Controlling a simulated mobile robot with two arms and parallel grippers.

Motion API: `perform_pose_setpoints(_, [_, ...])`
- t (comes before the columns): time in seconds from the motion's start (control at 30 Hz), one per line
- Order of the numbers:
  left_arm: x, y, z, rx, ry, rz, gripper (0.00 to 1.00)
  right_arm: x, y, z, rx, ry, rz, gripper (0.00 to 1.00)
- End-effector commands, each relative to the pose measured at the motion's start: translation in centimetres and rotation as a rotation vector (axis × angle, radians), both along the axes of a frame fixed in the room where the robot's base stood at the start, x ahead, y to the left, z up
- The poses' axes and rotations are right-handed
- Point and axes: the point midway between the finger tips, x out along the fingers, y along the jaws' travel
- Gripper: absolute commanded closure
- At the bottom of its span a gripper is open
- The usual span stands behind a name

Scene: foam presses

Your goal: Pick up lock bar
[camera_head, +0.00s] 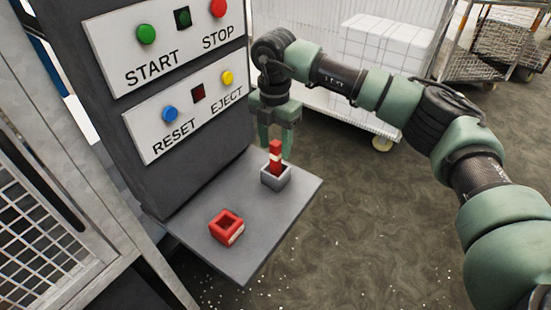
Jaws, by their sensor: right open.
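The lock bar (275,158) is a red upright bar with a white band. It stands in a grey square holder (276,178) near the right corner of a grey shelf. My right gripper (274,140) points down from above, its green fingers around or just behind the bar's upper part. It is open; I cannot tell whether a finger touches the bar. My left gripper is not in view.
A red square socket (226,228) sits on the shelf (245,262), left of the grey holder. The dark control panel with START, STOP, RESET and EJECT buttons rises behind the shelf. A mesh gate (40,240) stands at left. White carts stand behind my right arm.

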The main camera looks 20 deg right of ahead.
Motion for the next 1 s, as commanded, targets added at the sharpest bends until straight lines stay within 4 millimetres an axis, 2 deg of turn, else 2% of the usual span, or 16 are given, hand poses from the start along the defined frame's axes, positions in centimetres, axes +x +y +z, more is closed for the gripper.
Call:
perform_pose_setpoints(0.03, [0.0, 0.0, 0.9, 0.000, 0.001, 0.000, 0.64, 0.0, -0.2, -0.4, -0.001, 0.004, -0.001, 0.53])
perform_pose_setpoints(0.13, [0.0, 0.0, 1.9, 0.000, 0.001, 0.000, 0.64, 0.2, -0.5, -1.9, 0.000, 0.005, 0.000, 0.53])
perform_pose_setpoints(0.3, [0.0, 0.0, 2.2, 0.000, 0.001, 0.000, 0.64, 0.3, -0.3, -3.9, 0.002, 0.001, 0.001, 0.53])
perform_pose_setpoints(0.53, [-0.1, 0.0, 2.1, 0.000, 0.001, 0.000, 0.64, 0.3, -0.3, -4.2, 0.002, -0.001, 0.002, 0.53])
perform_pose_setpoints(0.57, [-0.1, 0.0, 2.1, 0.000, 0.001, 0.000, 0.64, 0.3, -0.3, -4.2, 0.003, 0.000, 0.002, 0.55])
perform_pose_setpoints(0.7, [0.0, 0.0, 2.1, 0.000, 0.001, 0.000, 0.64, 0.3, -0.3, -4.2, 0.003, 0.000, 0.003, 0.94])
perform_pose_setpoints(0.73, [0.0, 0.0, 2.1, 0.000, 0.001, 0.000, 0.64, 0.3, -0.3, -4.2, 0.003, 0.000, 0.003, 1.00])
perform_pose_setpoints(1.0, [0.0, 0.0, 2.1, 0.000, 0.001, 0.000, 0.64, 0.3, -0.3, -4.2, 0.003, 0.000, 0.003, 1.00])
